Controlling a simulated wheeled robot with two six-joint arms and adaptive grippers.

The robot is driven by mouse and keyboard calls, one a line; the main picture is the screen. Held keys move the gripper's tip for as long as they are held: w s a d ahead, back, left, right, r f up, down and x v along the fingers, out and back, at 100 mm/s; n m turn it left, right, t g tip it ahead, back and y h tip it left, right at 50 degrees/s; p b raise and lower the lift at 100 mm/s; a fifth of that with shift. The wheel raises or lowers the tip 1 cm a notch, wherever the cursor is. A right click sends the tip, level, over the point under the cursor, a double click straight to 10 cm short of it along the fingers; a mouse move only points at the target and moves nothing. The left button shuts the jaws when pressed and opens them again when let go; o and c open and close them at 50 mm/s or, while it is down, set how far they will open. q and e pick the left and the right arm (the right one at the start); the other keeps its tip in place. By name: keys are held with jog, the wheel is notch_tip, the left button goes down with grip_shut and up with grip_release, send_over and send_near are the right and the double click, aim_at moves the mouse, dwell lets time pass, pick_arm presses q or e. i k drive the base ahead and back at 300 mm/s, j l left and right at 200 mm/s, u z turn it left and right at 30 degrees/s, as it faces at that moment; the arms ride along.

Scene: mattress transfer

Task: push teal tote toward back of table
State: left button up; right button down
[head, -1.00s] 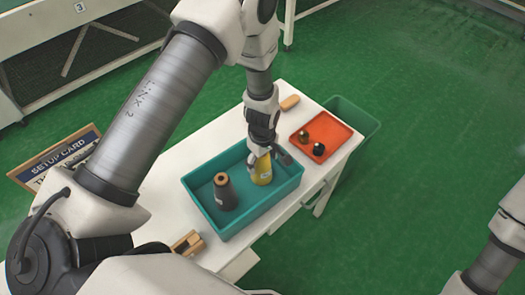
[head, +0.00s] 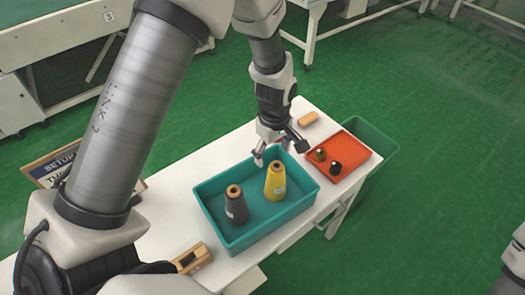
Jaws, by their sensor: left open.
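The teal tote (head: 262,227) sits on the white table (head: 165,222). A dark grey cone (head: 236,208) and a yellow cone (head: 275,184) stand upright inside it. My left gripper (head: 279,154) is open and empty above the tote's far rim, behind the yellow cone. I cannot tell whether a finger touches the rim. My right gripper is outside the picture; only a bit of my right arm shows at the right edge.
An orange tray (head: 352,146) with two small dark round items lies right of the tote. A tan block (head: 308,118) lies near the far edge. A wooden piece (head: 193,258) lies at the front. A green bin (head: 381,138) stands beyond the table's right end.

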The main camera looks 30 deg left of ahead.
aim_at(267, 217)
jog(key=u, duration=1)
